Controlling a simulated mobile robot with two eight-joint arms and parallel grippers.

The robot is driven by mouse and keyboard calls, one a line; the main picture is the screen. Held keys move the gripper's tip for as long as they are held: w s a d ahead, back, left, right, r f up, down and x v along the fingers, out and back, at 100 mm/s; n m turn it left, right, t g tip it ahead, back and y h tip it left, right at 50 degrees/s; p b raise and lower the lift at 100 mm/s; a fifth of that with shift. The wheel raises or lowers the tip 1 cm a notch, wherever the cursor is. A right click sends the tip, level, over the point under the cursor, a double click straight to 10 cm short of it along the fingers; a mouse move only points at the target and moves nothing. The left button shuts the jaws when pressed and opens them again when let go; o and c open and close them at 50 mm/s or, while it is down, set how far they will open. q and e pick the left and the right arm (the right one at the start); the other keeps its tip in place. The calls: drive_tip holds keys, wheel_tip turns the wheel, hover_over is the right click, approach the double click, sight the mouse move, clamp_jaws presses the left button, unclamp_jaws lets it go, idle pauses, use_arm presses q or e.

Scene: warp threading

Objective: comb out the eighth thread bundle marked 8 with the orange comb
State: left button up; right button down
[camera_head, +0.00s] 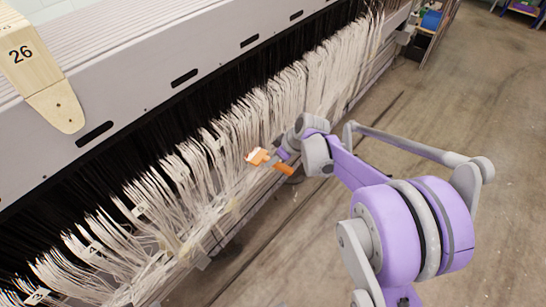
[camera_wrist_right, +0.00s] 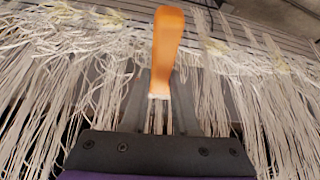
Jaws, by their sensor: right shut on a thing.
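The orange comb (camera_head: 258,156) is in my right gripper (camera_head: 279,157), at the front of the hanging white threads (camera_head: 190,185). Its head touches or nearly touches the threads; I cannot tell which. The orange handle (camera_head: 284,168) sticks out on the near side. In the right wrist view the handle (camera_wrist_right: 167,45) rises between the dark fingers of the right gripper (camera_wrist_right: 158,100), with white threads behind and on both sides. The comb's teeth are not clear. Small white tags (camera_head: 140,210) hang among the bundles, but I cannot make out an 8. My left gripper is not in view.
A long grey machine beam (camera_head: 215,50) with dark slots runs behind the threads. A tan piece marked 26 (camera_head: 42,75) stands at the upper left. Shelves with coloured bins (camera_head: 432,20) are at the upper right. The concrete floor (camera_head: 460,110) is open to the right.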

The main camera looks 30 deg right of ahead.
wheel_tip(320, 180, down, 13)
drive_tip(key=b, duration=0.7)
drive_tip(key=shift+w+a, duration=0.15)
drive_tip(key=shift+w, duration=0.15)
drive_tip(key=shift+r, duration=0.1)
idle(0.3)
